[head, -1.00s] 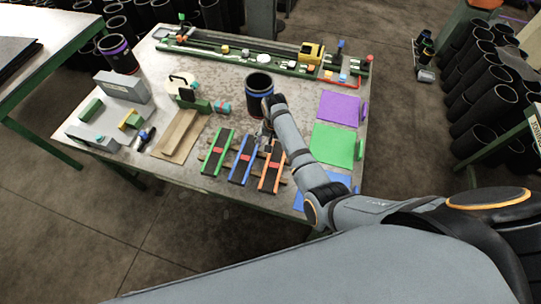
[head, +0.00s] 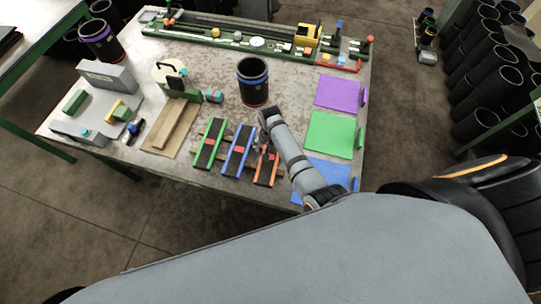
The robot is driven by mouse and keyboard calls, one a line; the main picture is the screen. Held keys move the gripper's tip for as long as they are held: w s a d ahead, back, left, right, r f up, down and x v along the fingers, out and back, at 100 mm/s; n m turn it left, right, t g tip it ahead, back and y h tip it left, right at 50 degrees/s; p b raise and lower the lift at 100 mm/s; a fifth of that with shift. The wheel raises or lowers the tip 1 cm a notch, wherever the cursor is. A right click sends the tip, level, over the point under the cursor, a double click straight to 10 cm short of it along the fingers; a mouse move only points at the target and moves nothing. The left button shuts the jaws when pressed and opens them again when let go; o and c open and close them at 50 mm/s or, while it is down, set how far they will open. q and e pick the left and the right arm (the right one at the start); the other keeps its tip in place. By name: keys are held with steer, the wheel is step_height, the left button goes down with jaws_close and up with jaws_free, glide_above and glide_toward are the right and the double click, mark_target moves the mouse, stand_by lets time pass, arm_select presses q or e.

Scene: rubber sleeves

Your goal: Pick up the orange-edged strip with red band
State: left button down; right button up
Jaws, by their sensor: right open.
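The orange-edged strip (head: 268,169) is dark with orange edges and a red band. It lies at the right end of a row of three strips near the table's front edge, on a wooden support. My right arm reaches in from the lower right, and its wrist is above the far end of this strip. My right gripper (head: 262,140) points down there, open, partly hidden by my own wrist. I cannot tell whether its fingers touch the strip. My left gripper is out of view.
Blue-edged (head: 239,150) and green-edged (head: 210,145) strips lie close to the left. A black sleeve (head: 253,82) stands behind my wrist. Purple (head: 338,92), green (head: 331,134) and blue (head: 328,172) mats lie along the right. A wooden board (head: 171,130) lies left.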

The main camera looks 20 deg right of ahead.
steer(key=shift+w+d+f, duration=0.1)
steer(key=shift+w+f, duration=0.1)
steer(key=shift+f, duration=0.2)
steer(key=shift+r, duration=0.1)
steer(key=shift+s+a+r, duration=0.2)
steer(key=shift+s+r, duration=0.05)
steer(key=shift+s, duration=0.15)
steer(key=c, duration=0.3)
steer(key=shift+c, duration=1.2)
steer(key=c, duration=0.7)
